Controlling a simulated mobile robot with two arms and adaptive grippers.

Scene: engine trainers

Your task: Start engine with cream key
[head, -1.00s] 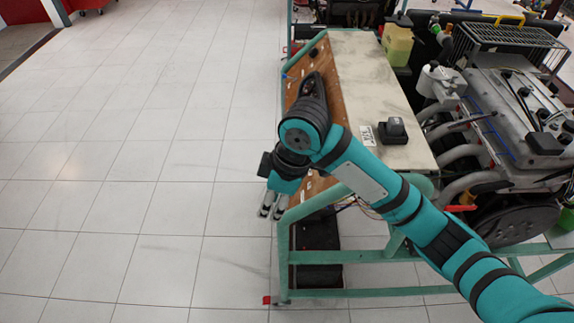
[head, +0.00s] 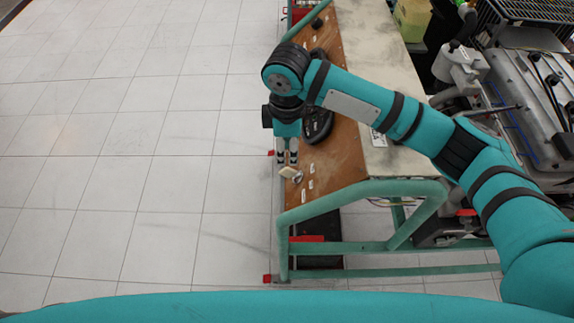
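The cream key (head: 288,172) sits at the left edge of the brown sloping panel (head: 345,160), with a small round metallic piece, perhaps the ignition switch, at its right. My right gripper (head: 287,162) points down just above the key. Its two fingers are apart with a gap between them, and the key shows just beyond the tips. Whether the tips touch the key is too small to tell. My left gripper is not in view.
A black round part (head: 318,124) sits on the panel behind the gripper. The green frame (head: 375,188) borders the trainer, and the engine (head: 530,90) stands at right. Tiled floor at left is clear.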

